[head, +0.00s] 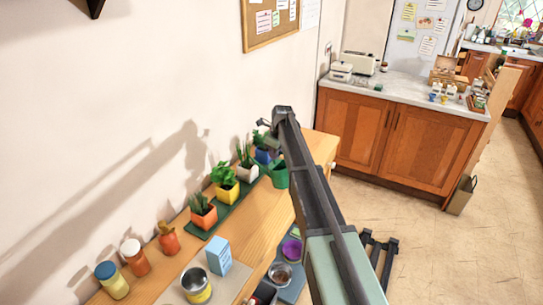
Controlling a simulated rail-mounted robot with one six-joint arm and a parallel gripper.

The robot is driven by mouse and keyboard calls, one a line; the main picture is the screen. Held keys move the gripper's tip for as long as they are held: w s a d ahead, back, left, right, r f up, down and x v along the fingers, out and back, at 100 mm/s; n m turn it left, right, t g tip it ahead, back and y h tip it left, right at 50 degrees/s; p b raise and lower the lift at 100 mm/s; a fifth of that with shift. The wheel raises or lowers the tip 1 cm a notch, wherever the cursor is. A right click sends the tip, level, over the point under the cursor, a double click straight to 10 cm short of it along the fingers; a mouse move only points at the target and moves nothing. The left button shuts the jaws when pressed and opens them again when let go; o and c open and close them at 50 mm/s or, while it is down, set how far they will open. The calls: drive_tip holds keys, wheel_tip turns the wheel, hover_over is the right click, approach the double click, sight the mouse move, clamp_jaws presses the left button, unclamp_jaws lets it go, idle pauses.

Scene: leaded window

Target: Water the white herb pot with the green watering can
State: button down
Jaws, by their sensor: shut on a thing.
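The white herb pot (247,173) holds a green plant and stands near the far end of the row of pots on a green mat (227,212). The green watering can (279,175) is just right of it, partly covered by my arm. My gripper (271,143) is at the can's top, beside the far end of the row, and is shut on the can. Its fingers are small and mostly hidden, as is the can's spout. I cannot tell whether the can touches the wooden counter.
A yellow pot (228,193) and an orange pot (204,217) stand nearer; a blue pot (263,156) stands beyond the white one. Jars, a blue box (218,256) and a tin (196,288) occupy the near counter. The wall is close on the left; open floor lies right.

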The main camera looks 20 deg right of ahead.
drive_tip(key=shift+r, duration=0.1)
drive_tip(key=shift+w+a+r+g+h+p, duration=0.25)
drive_tip(key=shift+r+g+h+p, duration=0.1)
drive_tip(key=shift+r+p, duration=0.15)
drive_tip(key=shift+w+a+r+g+h+p, duration=0.15)
drive_tip(key=shift+w+r+g+h+p, duration=0.15)
drive_tip(key=shift+p, duration=0.25)
drive_tip(key=shift+a+r+g, duration=0.1)
drive_tip(key=shift+r+g, duration=0.15)
idle(1.9)
drive_tip(key=shift+s+d+f+b, duration=0.15)
drive_tip(key=shift+s+f+b, duration=0.1)
drive_tip(key=shift+f, duration=0.1)
drive_tip(key=shift+s+d+f+b, duration=0.1)
drive_tip(key=shift+f+b, duration=0.15)
drive_tip(key=shift+f, duration=0.1)
drive_tip(key=shift+s+d+f+t+y+b, duration=0.25)
drive_tip(key=shift+f+t+y+b, duration=0.25)
drive_tip(key=shift+t, duration=0.2)
drive_tip(key=shift+w+r, duration=0.1)
drive_tip(key=shift+r, duration=0.15)
